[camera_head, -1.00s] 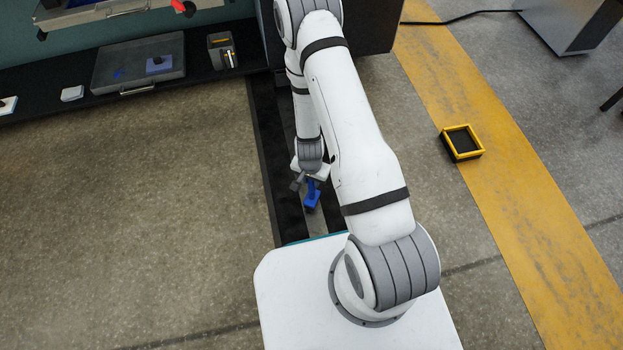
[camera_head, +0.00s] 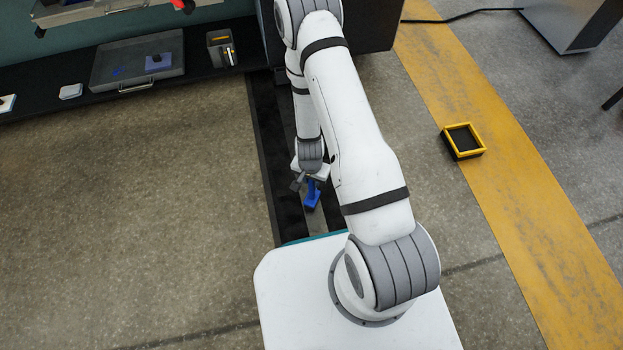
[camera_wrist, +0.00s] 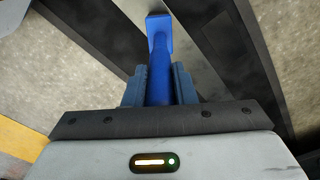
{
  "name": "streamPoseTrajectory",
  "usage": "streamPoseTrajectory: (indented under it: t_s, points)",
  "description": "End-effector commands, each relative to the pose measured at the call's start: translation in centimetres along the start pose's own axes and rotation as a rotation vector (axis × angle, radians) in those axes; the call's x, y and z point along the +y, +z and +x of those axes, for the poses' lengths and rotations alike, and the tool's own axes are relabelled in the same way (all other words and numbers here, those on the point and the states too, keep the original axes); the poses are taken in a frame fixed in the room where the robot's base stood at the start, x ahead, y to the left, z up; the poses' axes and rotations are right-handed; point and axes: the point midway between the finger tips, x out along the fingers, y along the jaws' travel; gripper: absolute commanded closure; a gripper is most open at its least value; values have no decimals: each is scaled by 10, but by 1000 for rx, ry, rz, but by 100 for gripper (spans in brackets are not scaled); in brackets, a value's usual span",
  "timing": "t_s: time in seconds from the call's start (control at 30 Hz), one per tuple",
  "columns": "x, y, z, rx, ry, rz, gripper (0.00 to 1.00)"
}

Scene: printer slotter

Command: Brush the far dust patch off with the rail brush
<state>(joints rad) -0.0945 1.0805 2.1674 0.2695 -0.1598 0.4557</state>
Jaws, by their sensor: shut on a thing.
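My gripper (camera_head: 312,180) is shut on the handle of a blue brush (camera_head: 312,199), just in front of my white base. In the wrist view the brush (camera_wrist: 160,45) points away between the two blue-grey fingers (camera_wrist: 160,88), its wider head at the far end. The brush hangs over the strip between two dark rails (camera_head: 278,170) on the floor. Its bristles are hidden in both views. I cannot make out a dust patch; my arm covers part of the rails.
A dark shelf (camera_head: 215,77) along the back left holds a grey tray (camera_head: 115,72), a small white block (camera_head: 70,91) and a dark holder (camera_head: 221,50). A yellow-rimmed black box (camera_head: 463,141) stands at the yellow floor stripe (camera_head: 500,175). The floor at left is clear.

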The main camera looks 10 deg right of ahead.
Motion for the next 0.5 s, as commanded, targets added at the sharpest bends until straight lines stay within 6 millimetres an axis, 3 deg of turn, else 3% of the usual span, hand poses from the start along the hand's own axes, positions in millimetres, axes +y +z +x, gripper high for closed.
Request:
streamPoseTrajectory:
  t_s: [0.5]
  points:
    - [0, 0, 11, 0, 0, 0, 100]
